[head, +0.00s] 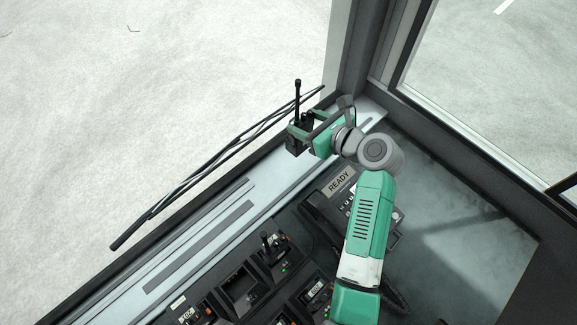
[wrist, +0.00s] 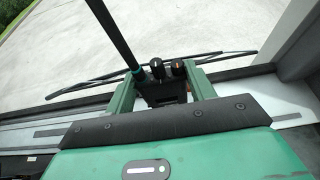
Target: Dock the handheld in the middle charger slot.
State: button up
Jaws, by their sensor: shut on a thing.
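My gripper (head: 298,137) is shut on a black handheld (head: 300,124), over the ledge below the windscreen. The handheld is roughly upright, with its antenna pointing up. In the wrist view the handheld (wrist: 162,92) sits between the green fingers of my gripper (wrist: 162,95), showing its antenna and two top knobs; its lower part is hidden. Charger slots stand at the bottom of the head view, well away from the handheld. One slot (head: 242,289) looks empty. The slot up and right of it holds a radio (head: 268,247) with a stub antenna and a green light.
Other units with small orange-marked screens stand at the bottom left (head: 188,314) and to the right (head: 316,291). A dark console with a READY label (head: 339,181) lies beneath my arm. The windscreen ledge (head: 215,232) is bare. A window pillar (head: 350,50) rises behind my gripper.

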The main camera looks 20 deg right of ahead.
aim_at(305, 146)
jog(key=shift+w+a, duration=0.15)
jog(key=shift+w, duration=0.1)
notch_tip(305, 146, down, 10)
jog(key=shift+r+p, duration=0.2)
jog(key=shift+p, duration=0.15)
jog(key=o, duration=1.4)
jog(key=shift+f, duration=0.1)
jog(key=shift+o, duration=0.2)
